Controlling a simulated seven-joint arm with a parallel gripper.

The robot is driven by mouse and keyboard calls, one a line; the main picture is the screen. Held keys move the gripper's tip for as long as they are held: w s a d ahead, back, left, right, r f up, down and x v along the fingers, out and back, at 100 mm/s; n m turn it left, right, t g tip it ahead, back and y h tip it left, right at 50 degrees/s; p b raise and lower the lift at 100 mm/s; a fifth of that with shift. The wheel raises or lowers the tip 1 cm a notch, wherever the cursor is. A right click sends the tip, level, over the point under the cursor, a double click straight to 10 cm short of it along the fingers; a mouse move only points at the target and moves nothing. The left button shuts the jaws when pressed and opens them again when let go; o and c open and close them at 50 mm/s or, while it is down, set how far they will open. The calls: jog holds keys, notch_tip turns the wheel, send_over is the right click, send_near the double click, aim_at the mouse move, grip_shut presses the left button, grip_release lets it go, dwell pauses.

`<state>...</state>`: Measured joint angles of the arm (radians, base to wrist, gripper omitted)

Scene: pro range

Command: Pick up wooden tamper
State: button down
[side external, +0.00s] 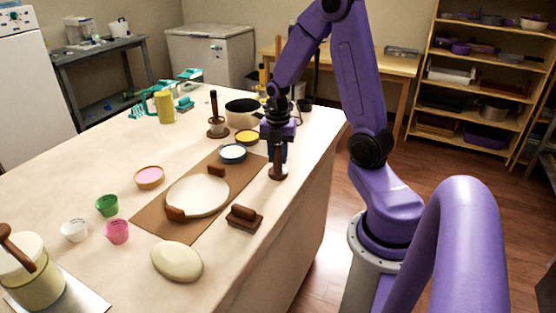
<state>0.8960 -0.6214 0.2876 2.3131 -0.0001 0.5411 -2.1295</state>
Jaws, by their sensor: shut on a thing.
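The wooden tamper (278,172) stands upright near the right edge of the table, a dark brown piece with a round base. My gripper (277,153) points straight down over it and is shut on its upper part. The fingers hide the top of the tamper. Its base appears to be at the table surface; I cannot tell whether there is a small gap below it.
A brown mat (160,226) bears a pale dough disc (198,195). A brown block with a handle (244,218), a blue-rimmed bowl (233,153), a yellow-filled bowl (247,137) and a dark-handled tool (217,127) are nearby. The table's right edge is close.

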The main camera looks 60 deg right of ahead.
jog(key=shift+r, duration=0.1)
jog(key=shift+r, duration=0.5)
notch_tip(320, 180, up, 2)
jog(key=shift+r, duration=0.1)
jog(key=s+a+r, duration=0.3)
jog(key=s+r, duration=0.1)
jog(key=s, duration=0.2)
jog(key=s+a+r, duration=0.3)
jog(key=s+r, duration=0.2)
jog(key=s, duration=0.1)
jog(key=shift+s+a+r, duration=0.25)
jog(key=shift+r, duration=0.05)
jog(key=shift+w, duration=0.1)
dwell(1.6)
